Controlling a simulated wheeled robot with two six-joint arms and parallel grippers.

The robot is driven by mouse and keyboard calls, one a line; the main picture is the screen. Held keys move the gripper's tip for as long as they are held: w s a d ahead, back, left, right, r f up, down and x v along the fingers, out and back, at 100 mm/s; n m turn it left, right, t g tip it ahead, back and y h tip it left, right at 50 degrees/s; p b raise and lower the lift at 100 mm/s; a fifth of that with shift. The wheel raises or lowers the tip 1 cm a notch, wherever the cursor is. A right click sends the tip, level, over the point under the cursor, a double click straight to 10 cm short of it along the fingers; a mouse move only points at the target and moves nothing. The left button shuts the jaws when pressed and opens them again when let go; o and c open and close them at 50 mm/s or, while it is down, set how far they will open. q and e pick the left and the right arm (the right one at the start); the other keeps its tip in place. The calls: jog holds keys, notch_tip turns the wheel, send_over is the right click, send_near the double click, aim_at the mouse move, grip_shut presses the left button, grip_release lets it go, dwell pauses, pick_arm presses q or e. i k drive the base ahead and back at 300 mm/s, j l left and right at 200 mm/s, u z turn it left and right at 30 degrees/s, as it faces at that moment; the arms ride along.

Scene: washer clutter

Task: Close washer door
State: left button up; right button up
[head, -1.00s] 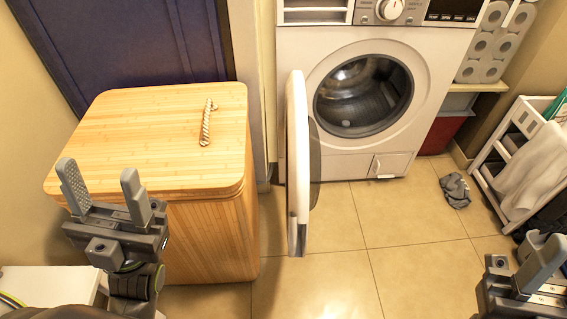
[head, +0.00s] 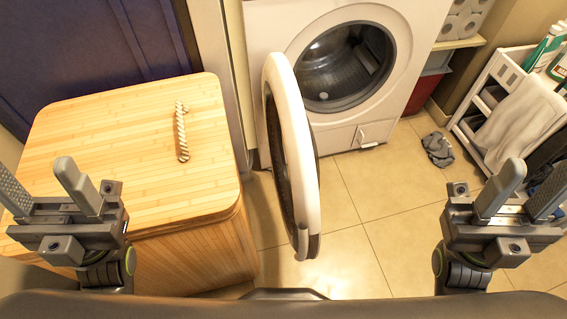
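The white washer (head: 268,55) stands at the top centre with its dark round drum opening showing. Its round door (head: 303,150) is swung wide open towards me, seen nearly edge-on, with a white outer rim and dark inner side. My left gripper (head: 40,185) is open and empty at the left, over the near edge of the wooden box. My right gripper (head: 532,185) is open and empty at the right, above the floor. Both grippers are apart from the door, one on each side of it.
A wooden box (head: 100,125) with a rope handle (head: 182,132) stands left of the door. A grey cloth (head: 437,149) lies on the tiled floor. A white cart (head: 487,95) with a towel and bottles stands at the right.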

aim_at(299, 200)
jog(key=k+l+u, duration=0.35)
jog(key=k+u, duration=0.65)
jog(key=k+l, duration=0.05)
